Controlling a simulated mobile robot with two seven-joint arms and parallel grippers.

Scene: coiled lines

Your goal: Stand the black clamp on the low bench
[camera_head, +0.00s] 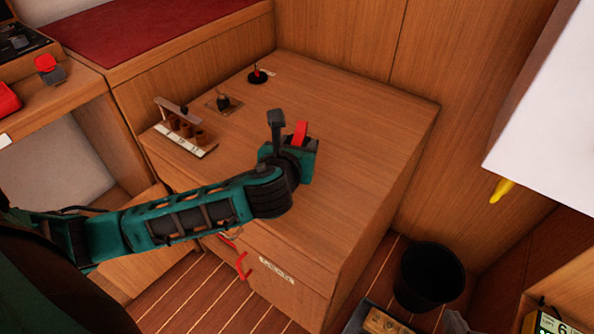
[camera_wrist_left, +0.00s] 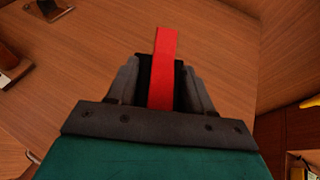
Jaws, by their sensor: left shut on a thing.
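My left gripper (camera_head: 289,140) is above the wooden top of a low cabinet-like bench (camera_head: 350,120), right of its middle. It is shut on a black clamp (camera_wrist_left: 158,70) with a long red lever (camera_wrist_left: 163,62). The lever points up and away from the gripper between the two grey fingers. In the head view the red lever (camera_head: 300,132) shows beside a dark finger, and the clamp's black body is mostly hidden. I cannot tell whether the clamp touches the bench top.
A rack with several brown pegs (camera_head: 187,128), a small dark fitting (camera_head: 223,102) and a black-based red piece (camera_head: 257,76) stand at the bench's left and back. Its right side is clear. A black bin (camera_head: 428,275) stands on the floor. A white box (camera_head: 545,110) overhangs at right.

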